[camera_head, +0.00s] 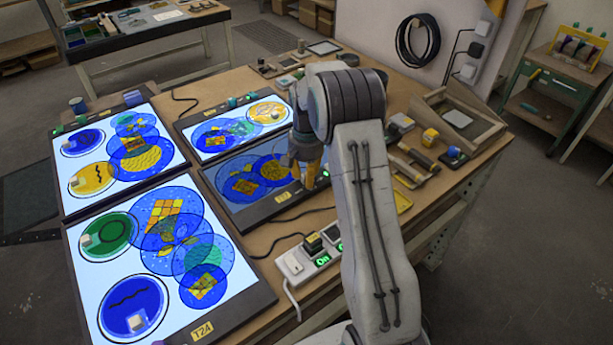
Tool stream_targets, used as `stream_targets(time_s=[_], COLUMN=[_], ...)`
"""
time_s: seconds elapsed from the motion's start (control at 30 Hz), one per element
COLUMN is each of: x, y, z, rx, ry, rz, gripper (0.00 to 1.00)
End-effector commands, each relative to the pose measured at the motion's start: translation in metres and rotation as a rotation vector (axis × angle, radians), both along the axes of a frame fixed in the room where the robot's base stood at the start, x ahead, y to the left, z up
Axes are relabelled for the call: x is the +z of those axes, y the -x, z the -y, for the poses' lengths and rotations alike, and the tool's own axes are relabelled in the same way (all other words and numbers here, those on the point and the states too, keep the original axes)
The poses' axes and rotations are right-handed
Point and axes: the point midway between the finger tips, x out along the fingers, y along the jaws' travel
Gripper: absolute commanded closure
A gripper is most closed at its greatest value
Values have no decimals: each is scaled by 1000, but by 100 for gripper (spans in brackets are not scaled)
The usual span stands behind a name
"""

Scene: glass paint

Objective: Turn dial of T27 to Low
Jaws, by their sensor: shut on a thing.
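Several light panels lie on the wooden table. The middle one, a dim panel (222,183), shows blue discs with yellow pieces and has a yellow label (282,197) on its front edge, too small to read. The other panels are lit bright white; the front left panel (88,253) has a label (203,331) that looks like T2A or T24. I cannot read T27 on any panel. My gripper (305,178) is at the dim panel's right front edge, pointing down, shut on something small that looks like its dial. The fingers and my arm hide most of it.
A power strip (300,262) with green "On" displays lies in front of the dim panel. Blocks, tools and a wooden frame (462,118) are on the table to the right. A back left panel (100,132) and a back middle panel (190,128) stand close by.

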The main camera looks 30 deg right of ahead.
Motion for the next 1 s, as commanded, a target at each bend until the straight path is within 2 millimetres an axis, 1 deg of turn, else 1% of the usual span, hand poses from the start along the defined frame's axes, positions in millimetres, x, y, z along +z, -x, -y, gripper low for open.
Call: stream_targets(time_s=[0.2, 0.4, 0.97, 1.0], x=[-2, -2, -1, -1], y=[0, 0, 0, 0], z=[0, 0, 1, 1], rx=[-121, -185, -215, -215], ry=[0, 0, 1, 1], rz=[0, 0, 1, 1], gripper=[100, 100, 100, 72])
